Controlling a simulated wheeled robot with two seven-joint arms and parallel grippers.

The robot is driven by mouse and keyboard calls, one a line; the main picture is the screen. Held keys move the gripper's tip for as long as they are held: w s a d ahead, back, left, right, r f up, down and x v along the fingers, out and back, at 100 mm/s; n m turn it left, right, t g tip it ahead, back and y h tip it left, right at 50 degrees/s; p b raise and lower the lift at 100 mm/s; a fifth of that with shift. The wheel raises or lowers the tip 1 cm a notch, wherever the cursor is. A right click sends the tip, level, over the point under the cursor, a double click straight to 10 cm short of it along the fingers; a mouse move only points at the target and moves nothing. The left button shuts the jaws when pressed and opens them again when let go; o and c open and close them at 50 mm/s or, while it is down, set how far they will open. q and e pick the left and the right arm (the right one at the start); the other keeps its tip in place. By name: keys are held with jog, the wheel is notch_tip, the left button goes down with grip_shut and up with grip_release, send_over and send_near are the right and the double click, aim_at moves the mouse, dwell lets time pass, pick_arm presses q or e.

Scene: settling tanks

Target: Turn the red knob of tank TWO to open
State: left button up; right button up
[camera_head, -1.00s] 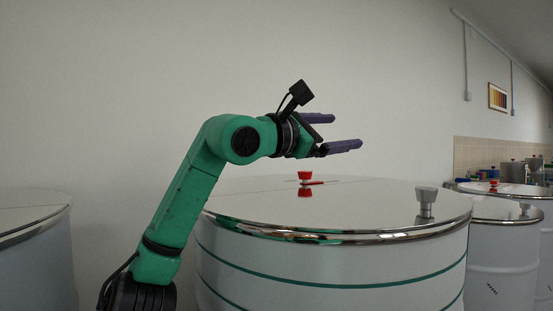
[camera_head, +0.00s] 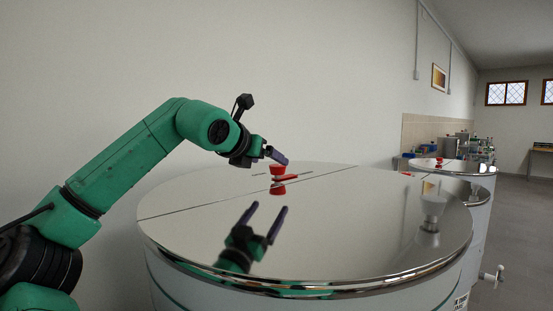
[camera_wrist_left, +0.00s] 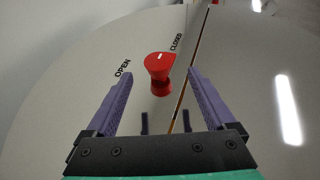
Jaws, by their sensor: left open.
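The red knob (camera_head: 278,169) stands on the shiny lid (camera_head: 350,220) of the near tank, with its reflection below it. It also shows in the left wrist view (camera_wrist_left: 159,66), with a white mark on top that seems to point toward the word CLOSED (camera_wrist_left: 176,42). The word OPEN (camera_wrist_left: 123,68) is to its left. My left gripper (camera_head: 275,155) is open just above and beside the knob. In the wrist view the knob appears between the two purple fingertips, apart from both. No tank number is readable. My right gripper is not in view.
Further tanks (camera_head: 455,167) stand behind on the right, one with a red knob. A plain wall (camera_head: 230,60) rises behind the near tank. Open floor (camera_head: 520,240) shows at the right.

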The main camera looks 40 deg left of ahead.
aim_at(278, 165)
pick_arm(q)
jog(key=p+x, duration=0.1)
jog(key=x, duration=0.1)
jog(key=p+x, duration=0.1)
jog(key=x, duration=0.2)
jog(key=p+x, duration=0.1)
jog(key=x, duration=0.1)
jog(key=shift+w+a, duration=0.15)
jog(key=shift+a, duration=0.2)
jog(key=shift+w+f, duration=0.1)
jog(key=shift+w, duration=0.1)
jog(key=shift+d, duration=0.1)
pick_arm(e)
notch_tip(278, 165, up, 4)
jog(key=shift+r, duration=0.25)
